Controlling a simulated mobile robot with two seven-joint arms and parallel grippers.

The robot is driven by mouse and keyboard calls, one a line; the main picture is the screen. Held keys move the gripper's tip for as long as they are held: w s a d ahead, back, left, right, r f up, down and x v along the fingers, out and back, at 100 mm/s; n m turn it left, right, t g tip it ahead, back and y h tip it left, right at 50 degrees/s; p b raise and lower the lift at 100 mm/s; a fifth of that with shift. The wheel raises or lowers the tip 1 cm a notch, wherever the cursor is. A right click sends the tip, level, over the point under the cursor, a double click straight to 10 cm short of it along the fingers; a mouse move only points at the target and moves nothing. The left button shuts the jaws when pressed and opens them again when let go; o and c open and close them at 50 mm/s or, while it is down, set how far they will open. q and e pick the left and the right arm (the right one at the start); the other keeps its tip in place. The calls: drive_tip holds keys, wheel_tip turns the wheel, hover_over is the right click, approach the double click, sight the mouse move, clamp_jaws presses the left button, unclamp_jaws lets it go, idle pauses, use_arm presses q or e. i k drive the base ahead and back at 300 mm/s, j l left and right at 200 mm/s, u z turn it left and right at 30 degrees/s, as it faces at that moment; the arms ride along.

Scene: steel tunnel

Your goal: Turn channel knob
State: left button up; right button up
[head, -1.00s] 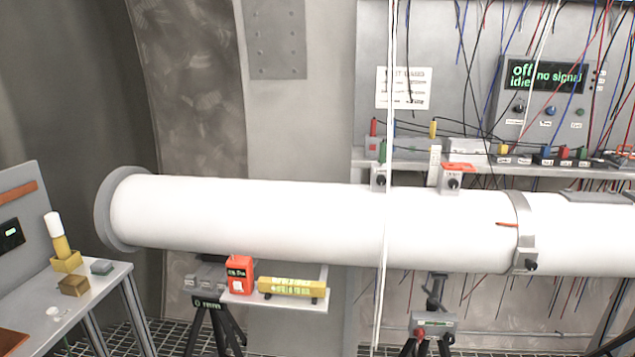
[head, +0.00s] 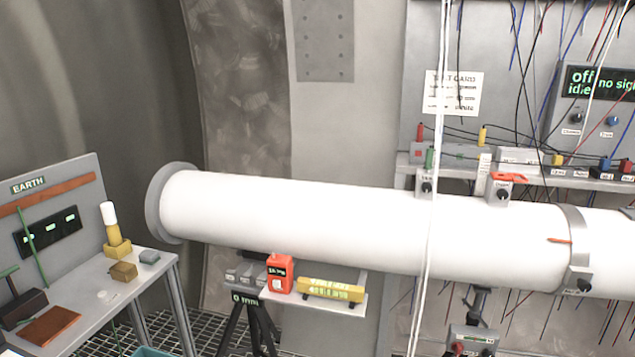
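A grey panel box (head: 593,110) with a dark display reading "off", "idle" and "no sig..." is at the upper right, cut by the frame edge. Below its display are a black knob (head: 576,118) at left and a blue knob (head: 612,121) to its right. Small labels sit under both; the left one seems to read "Channel", but it is too small to be sure. Neither of my grippers shows in the head view, and nothing touches the knobs.
A long white tube (head: 350,222) crosses in front of the panel wall. A shelf (head: 400,160) holds connectors. A side bench (head: 155,280) with an EARTH board (head: 60,205) stands left. An orange box (head: 280,273) sits below the tube.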

sight(577, 118)
drive_tip(key=z, duration=1.4)
